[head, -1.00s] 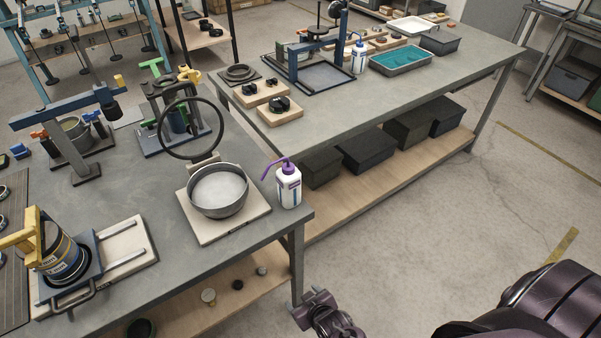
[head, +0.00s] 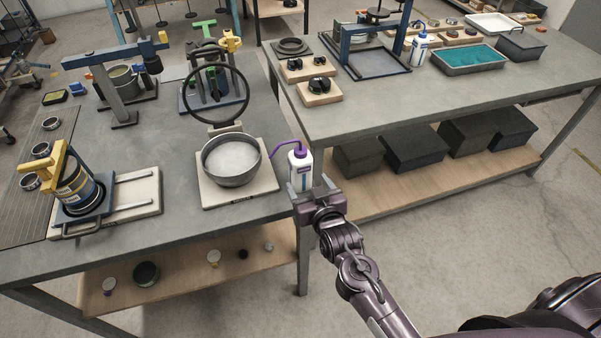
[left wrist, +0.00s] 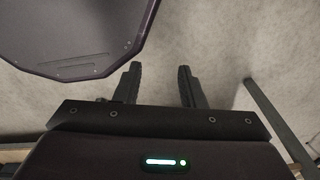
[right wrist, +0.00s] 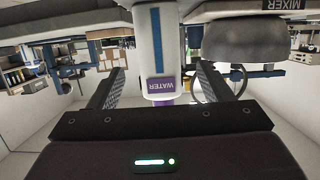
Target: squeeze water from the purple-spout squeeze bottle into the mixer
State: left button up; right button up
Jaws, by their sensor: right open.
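The white squeeze bottle (head: 299,170) with its purple spout stands upright at the table's right front corner. Its spout bends left toward the mixer bowl (head: 232,163), a grey bowl with pale contents on a light board. My right gripper (head: 311,187) is open at the near side of the bottle. In the right wrist view, which looks upside down, the bottle (right wrist: 157,45) shows a WATER label and stands between the spread fingers (right wrist: 157,85); I see no clear contact. The mixer bowl (right wrist: 244,42) is beside it. My left gripper (left wrist: 158,85) is open and empty above the floor.
A black ring (head: 216,95) rises behind the bowl. A tin in a clamp with a yellow handle (head: 70,185) stands at the left. A second table (head: 400,105) holds another white bottle (head: 419,50) with a blue spout and a teal-filled tray (head: 472,59). The floor at right is clear.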

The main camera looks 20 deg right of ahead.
aim_at(304, 177)
jog(key=b+x, duration=0.2)
jog(key=x, duration=0.4)
jog(key=shift+f+b, duration=0.1)
jog(key=shift+b, duration=0.25)
jog(key=shift+w+f, duration=0.15)
jog(key=shift+w, duration=0.45)
pick_arm(q)
jog(key=f, duration=0.2)
jog(key=d+f, duration=0.1)
jog(key=shift+d+f, duration=0.1)
jog(key=shift+f, duration=0.25)
pick_arm(e)
jog(key=shift+c, duration=0.2)
jog(key=c, duration=0.7)
jog(key=shift+w, duration=0.1)
